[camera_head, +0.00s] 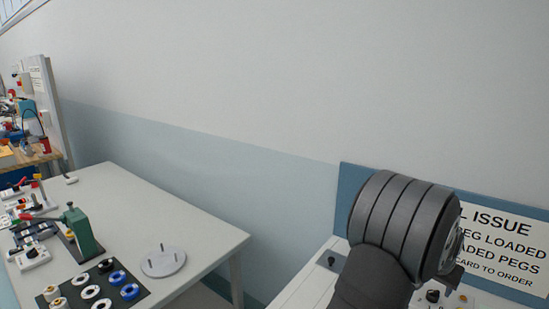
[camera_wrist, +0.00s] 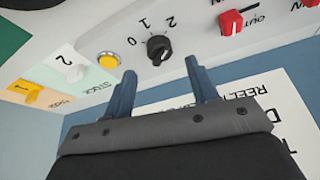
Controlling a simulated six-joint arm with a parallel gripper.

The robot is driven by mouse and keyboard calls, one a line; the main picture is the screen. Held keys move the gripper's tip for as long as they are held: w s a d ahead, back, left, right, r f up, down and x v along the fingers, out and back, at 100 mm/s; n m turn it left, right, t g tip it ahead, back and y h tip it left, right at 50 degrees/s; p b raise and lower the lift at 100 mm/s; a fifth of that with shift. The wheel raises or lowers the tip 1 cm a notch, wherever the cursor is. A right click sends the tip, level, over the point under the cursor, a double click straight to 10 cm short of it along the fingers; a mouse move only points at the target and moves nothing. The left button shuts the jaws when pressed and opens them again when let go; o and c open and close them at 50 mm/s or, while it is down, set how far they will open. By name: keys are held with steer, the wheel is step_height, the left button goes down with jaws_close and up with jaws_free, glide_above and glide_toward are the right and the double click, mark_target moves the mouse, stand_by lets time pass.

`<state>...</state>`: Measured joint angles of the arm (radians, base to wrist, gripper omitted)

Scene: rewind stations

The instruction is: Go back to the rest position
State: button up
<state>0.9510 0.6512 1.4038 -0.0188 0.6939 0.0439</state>
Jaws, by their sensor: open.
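My gripper (camera_wrist: 160,90) shows in the wrist view as two blue-grey fingers spread apart, with nothing between them. A black rotary knob (camera_wrist: 158,49) marked 0, 1, 2 is on the pale panel just beyond the gap between the fingertips. It looks apart from the fingers, though I cannot tell the exact distance. In the head view my arm rises at the lower right in front of the sign board, and it hides my gripper and much of the panel.
The panel also has a yellow button (camera_wrist: 108,60), a red switch (camera_wrist: 231,22) and a yellow switch (camera_wrist: 28,88). A sign board (camera_head: 500,245) stands behind my arm. A white table (camera_head: 205,225) at left holds a disc with pegs (camera_head: 163,263), spools and a green device (camera_head: 84,232).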

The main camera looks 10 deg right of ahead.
steer(key=shift+v, duration=1.5)
